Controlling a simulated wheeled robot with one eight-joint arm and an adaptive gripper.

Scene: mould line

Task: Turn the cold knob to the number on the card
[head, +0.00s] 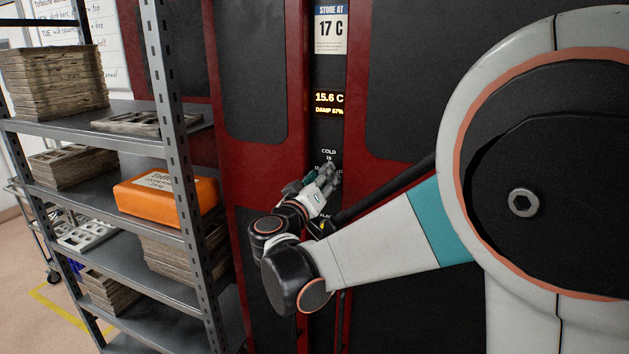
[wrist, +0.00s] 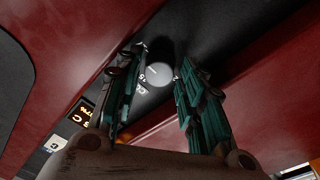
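The card (head: 331,30) at the top of the dark strip between the red-framed panels reads "STORE AT 17 C". The cold knob (wrist: 158,74) is a small round grey disc with a dark pointer line, on a dark panel with small scale marks around it. In the head view my gripper covers the knob, just below the "COLD" label and a number that looks like 15. My gripper (head: 326,180) is in front of the strip. In the wrist view its teal fingers (wrist: 160,60) are apart, one on each side of the knob; I cannot tell whether they touch it.
A lit display (head: 329,104) reads 15.6 C and DAMP 67%. A grey metal shelf (head: 105,185) with stacked trays and an orange case (head: 166,194) stands close on the left. Another label shows partly below my gripper. Red-framed dark panels flank the strip.

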